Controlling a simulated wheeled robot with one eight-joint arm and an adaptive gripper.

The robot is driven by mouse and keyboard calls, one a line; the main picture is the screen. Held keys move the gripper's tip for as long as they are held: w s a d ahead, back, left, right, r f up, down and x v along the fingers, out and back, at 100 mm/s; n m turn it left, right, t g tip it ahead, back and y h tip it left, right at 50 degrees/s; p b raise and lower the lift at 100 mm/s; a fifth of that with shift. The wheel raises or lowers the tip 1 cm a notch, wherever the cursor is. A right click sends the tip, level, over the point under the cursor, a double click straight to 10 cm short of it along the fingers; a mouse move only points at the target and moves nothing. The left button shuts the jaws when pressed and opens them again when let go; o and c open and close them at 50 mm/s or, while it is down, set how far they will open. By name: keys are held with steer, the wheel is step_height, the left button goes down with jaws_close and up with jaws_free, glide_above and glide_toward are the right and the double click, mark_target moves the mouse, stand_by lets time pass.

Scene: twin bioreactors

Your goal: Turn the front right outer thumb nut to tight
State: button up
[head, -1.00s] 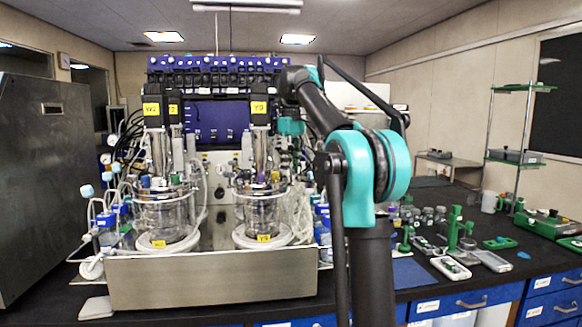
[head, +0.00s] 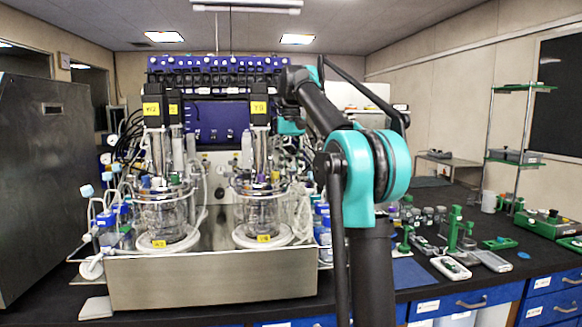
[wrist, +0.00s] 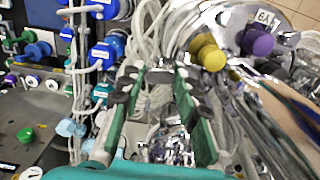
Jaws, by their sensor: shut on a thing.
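My gripper (wrist: 158,78) shows in the wrist view, its two green-backed fingers reaching up to the rim of a bioreactor's metal head plate (wrist: 203,22). Its dark fingertips are on either side of a small grey part (wrist: 160,76), which looks like the thumb nut, and are shut on it. The nut's shape and turn are too blurred to tell. In the head view the right glass bioreactor (head: 262,212) stands beside the left one (head: 165,212). My gripper's tips cannot be made out there among the tubes.
Yellow (wrist: 211,57) and purple (wrist: 257,41) caps stand on the head plate close to my gripper. Pale tubing and blue-capped bottles (wrist: 104,53) crowd the left side. The steel tray front (head: 212,281) runs below the vessels. Bench space at right holds small green equipment (head: 455,230).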

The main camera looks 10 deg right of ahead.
stand_by(0.3)
steer(key=o, duration=1.2)
steer(key=shift+c, duration=0.2)
steer(key=shift+r, duration=0.1)
steer(key=shift+r, duration=3.65)
